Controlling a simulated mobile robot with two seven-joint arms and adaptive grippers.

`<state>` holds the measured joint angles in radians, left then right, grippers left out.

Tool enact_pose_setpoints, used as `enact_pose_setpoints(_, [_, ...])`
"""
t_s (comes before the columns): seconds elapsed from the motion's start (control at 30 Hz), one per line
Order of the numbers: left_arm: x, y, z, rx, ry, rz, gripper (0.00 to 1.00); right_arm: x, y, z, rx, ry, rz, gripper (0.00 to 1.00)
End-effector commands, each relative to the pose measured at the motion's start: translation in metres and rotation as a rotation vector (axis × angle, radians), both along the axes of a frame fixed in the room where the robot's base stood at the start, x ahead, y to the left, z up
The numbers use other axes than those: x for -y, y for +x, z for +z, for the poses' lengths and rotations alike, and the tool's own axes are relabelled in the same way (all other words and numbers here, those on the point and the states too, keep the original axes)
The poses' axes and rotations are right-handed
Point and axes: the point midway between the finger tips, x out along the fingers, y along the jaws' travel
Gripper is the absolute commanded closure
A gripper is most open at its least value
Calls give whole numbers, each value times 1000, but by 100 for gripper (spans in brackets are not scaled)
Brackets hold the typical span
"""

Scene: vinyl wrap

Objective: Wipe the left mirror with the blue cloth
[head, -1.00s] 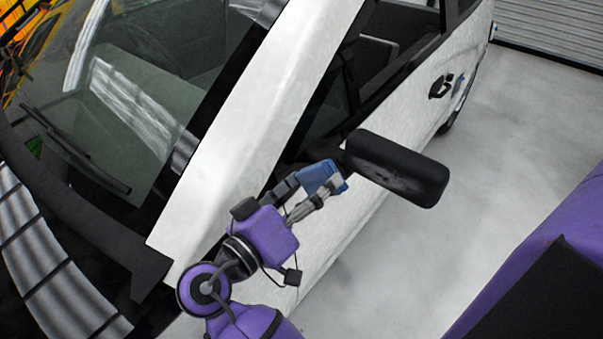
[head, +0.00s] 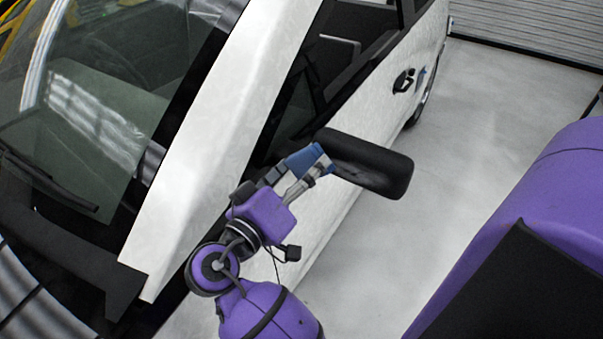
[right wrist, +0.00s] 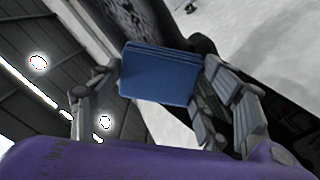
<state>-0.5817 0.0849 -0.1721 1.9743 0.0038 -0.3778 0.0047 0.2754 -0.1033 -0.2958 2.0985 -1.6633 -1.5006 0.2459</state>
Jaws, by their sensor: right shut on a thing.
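The black side mirror (head: 385,172) sticks out from the door of a white car in the head view. Its glass side is mostly turned away from view, towards my arm. My right gripper (head: 313,168) is shut on the folded blue cloth (head: 303,159) at the mirror's inner end. The cloth overlaps the mirror's edge in the picture; I cannot tell whether they touch. In the right wrist view the cloth (right wrist: 160,76) sits between both fingers, with a dark surface behind it. My left gripper is not in view.
The white car's pillar (head: 215,125) and windshield (head: 95,110) lie left of my arm. The door (head: 335,215) runs close behind the gripper. Grey floor (head: 480,130) is open to the right of the mirror. A shutter (head: 540,25) stands at the back.

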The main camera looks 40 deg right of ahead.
Motion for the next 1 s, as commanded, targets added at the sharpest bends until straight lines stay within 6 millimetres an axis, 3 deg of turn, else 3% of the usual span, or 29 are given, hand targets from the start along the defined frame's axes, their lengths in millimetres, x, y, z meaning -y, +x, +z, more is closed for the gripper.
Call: enact_pose_setpoints(1.0, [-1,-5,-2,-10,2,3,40,12,5,0,0,-1,-1,51])
